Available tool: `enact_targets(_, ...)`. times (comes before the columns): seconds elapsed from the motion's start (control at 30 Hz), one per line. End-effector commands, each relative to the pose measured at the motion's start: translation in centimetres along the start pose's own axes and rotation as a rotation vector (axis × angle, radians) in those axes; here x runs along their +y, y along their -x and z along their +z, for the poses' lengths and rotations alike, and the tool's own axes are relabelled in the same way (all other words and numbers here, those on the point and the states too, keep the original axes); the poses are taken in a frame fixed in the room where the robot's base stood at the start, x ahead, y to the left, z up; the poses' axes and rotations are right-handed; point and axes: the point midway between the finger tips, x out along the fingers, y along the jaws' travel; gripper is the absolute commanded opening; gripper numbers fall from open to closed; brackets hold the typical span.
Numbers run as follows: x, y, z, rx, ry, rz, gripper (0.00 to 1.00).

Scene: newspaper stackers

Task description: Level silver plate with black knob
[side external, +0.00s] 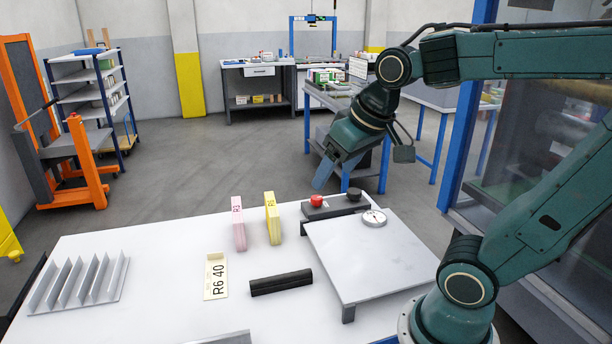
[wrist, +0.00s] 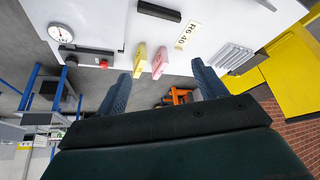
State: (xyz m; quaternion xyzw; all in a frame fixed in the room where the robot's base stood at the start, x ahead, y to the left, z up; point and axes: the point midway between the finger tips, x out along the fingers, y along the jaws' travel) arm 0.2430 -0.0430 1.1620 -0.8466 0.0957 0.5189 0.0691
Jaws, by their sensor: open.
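The silver plate (side external: 375,262) stands raised on short dark legs at the right of the white table. I cannot tell its exact tilt. A round white dial (side external: 374,218) lies on its back part; the dial also shows in the wrist view (wrist: 60,33). The black knob (side external: 354,194) sits on a dark control box (side external: 334,207) behind the plate, right of a red button (side external: 316,201). The knob shows in the wrist view (wrist: 71,61) at the left. My gripper (side external: 324,176) is open and empty, above and behind the control box, apart from knob and plate.
A pink block (side external: 238,224) and a yellow block (side external: 272,218) stand upright left of the box. A black bar (side external: 281,283), an R6 40 card (side external: 216,276) and a slotted rack (side external: 80,284) lie further left. Bare table surrounds them.

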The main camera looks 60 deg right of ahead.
Motion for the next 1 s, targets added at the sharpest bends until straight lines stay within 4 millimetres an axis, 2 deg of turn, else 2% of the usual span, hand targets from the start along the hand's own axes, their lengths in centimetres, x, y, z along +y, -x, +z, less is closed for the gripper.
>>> enact_targets(0.2, 3.3, -2.4, -4.7, -0.018, -0.155, 0.069, 0.70)
enact_targets(0.5, 9.4, -6.5, -9.9, -0.032, -0.361, 0.163, 0.70)
enact_targets(0.73, 15.3, -10.3, -12.5, -0.040, -0.514, 0.235, 0.70)
enact_targets(1.0, 23.4, -15.4, -13.5, -0.050, -0.693, 0.321, 0.70)
